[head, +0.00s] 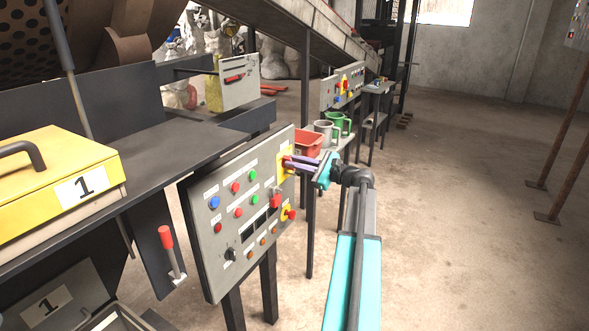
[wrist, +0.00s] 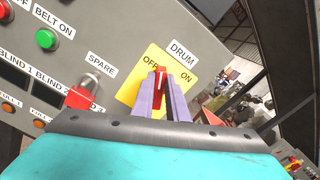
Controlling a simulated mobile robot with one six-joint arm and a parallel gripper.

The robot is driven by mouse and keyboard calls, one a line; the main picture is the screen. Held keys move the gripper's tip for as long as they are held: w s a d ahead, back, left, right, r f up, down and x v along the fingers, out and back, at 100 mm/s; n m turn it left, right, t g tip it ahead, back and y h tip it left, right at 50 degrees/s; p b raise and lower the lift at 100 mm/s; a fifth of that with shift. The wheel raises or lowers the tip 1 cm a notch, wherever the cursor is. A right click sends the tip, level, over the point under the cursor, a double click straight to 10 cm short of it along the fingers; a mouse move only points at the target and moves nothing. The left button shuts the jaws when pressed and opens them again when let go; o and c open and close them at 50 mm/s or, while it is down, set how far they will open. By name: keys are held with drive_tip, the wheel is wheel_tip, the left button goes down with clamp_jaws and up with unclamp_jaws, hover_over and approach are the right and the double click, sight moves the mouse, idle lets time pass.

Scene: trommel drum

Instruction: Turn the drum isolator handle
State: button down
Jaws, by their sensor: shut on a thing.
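The drum isolator handle (wrist: 161,78) is red and sits on a yellow plate (wrist: 137,92) marked DRUM, OFF and ON in the wrist view. The handle stands roughly upright in that tilted view, between the OFF and ON words. My gripper (wrist: 160,95) is shut on the handle, with one purple finger on each side of it. In the head view my gripper (head: 297,163) reaches from the right to the yellow plate (head: 284,168) at the panel's upper right corner. The fingers hide part of the handle and plate.
The grey control panel (head: 222,207) carries several coloured buttons. A red padlocked part (wrist: 82,97) marked SPARE sits beside the plate. A red-and-yellow switch (head: 288,213) is below.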

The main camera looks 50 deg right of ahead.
drive_tip(key=n+b, duration=0.3)
drive_tip(key=f+n+b, duration=0.1)
drive_tip(key=n+b, duration=0.2)
drive_tip(key=n, duration=0.1)
drive_tip(key=a+f+n+b, duration=0.1)
drive_tip(key=n+b, duration=0.2)
drive_tip(key=b, duration=0.1)
drive_tip(key=shift+s+n, duration=0.15)
drive_tip(key=shift+n, duration=0.15)
drive_tip(key=shift+n+b, duration=0.65)
drive_tip(key=shift+n, duration=0.15)
drive_tip(key=c, duration=1.7)
unclamp_jaws()
drive_tip(key=shift+r, duration=0.15)
drive_tip(key=shift+c, duration=0.2)
drive_tip(key=shift+s+d, duration=0.1)
drive_tip(key=shift+s+d, duration=0.1)
drive_tip(key=shift+s, duration=0.45)
drive_tip(key=v, duration=1.2)
drive_tip(key=shift+s+p, duration=0.25)
drive_tip(key=shift+p, duration=0.05)
